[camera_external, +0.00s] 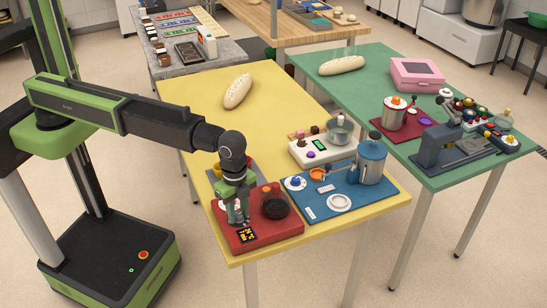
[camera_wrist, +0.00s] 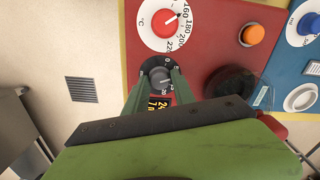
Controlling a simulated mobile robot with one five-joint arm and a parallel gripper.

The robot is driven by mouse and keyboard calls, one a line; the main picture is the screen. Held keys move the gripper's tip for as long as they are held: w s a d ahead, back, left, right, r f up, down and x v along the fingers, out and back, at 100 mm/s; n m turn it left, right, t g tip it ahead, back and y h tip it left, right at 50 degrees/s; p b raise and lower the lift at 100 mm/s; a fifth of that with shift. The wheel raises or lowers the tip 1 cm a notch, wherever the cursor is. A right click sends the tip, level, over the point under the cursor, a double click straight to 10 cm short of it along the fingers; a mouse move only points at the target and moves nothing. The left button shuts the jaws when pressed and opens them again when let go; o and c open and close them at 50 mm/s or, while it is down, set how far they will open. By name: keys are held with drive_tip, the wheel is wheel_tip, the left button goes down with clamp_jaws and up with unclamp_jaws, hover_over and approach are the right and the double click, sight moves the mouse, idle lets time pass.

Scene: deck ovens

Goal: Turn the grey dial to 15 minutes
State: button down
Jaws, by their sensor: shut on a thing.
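The grey dial (camera_wrist: 160,75) sits on a black round scale with small white numbers, in the upper middle of the wrist view. My gripper (camera_wrist: 162,84) has its two green fingers on either side of the dial and is shut on it. The dial's pointer and exact setting are too small to read. In the external view, my gripper (camera_external: 237,215) points down onto the left part of the red panel (camera_external: 276,231) and hides the dial there. A small display with orange digits (camera_wrist: 157,103) is just below the dial, partly covered.
A white temperature dial with a red knob (camera_wrist: 164,25) is beyond the grey dial. A blue panel (camera_external: 318,208) adjoins the red one. The yellow table (camera_external: 205,100) is mostly clear farther back.

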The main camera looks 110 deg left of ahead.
sight(238, 214)
drive_tip(key=m, duration=0.5)
drive_tip(key=shift+m, duration=0.3)
drive_tip(key=m, duration=0.5)
drive_tip(key=shift+m, duration=0.6)
drive_tip(key=c, duration=1.1)
unclamp_jaws()
drive_tip(key=shift+o, duration=0.2)
wheel_tip(238, 214, up, 17)
drive_tip(key=p, duration=1.7)
drive_tip(key=shift+r, duration=0.2)
